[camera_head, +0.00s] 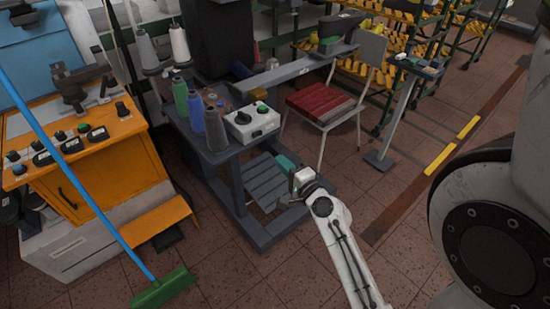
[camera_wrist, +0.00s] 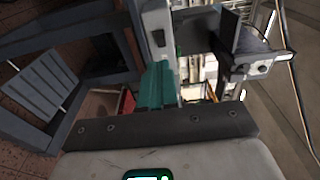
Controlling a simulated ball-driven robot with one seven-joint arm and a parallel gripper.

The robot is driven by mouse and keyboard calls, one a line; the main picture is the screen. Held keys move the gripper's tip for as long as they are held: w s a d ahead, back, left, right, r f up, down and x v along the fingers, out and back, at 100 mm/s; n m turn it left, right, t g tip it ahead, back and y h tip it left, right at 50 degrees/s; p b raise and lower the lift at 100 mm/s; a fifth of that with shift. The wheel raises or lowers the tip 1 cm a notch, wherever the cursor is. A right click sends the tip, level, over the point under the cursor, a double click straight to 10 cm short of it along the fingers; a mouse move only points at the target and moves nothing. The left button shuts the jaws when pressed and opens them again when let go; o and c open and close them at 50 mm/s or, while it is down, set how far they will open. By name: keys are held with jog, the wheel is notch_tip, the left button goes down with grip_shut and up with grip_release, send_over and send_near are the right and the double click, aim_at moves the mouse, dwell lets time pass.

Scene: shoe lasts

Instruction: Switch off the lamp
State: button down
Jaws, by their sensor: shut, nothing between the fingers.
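No lamp can be made out clearly in either view. A white control box (camera_head: 252,122) with a green button and dark knobs sits on the right end of the grey work table (camera_head: 222,152). My gripper (camera_head: 283,160), with teal fingers, is in front of and below the box, near the table's right side and apart from the box. Its fingers are shut and empty. In the wrist view the teal fingers (camera_wrist: 155,88) point up the picture, beside a grey upright.
Thread cones (camera_head: 215,128) stand left of the box. A red-seated chair (camera_head: 320,103) is behind my gripper. A slatted pedal (camera_head: 262,180) lies under the table. An orange cabinet (camera_head: 90,165) and green broom (camera_head: 163,288) are at left.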

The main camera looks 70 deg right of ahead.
jog(key=shift+v, duration=1.15)
jog(key=w+a+f+n+g+y, duration=0.2)
jog(key=w+a+f+n+y, duration=0.15)
jog(key=a+n+y, duration=0.4)
jog(key=w+a+f+n+g+y, duration=0.2)
jog(key=w+a+f+n+y, duration=0.15)
jog(key=a+n, duration=0.7)
jog(key=s+a+f+n+g, duration=0.2)
jog(key=s+a+n+g, duration=0.5)
jog(key=s, duration=0.5)
jog(key=shift+a+f+g, duration=0.15)
jog(key=shift+f+g, duration=0.15)
jog(key=shift+g, duration=0.9)
jog(key=shift+s, duration=0.1)
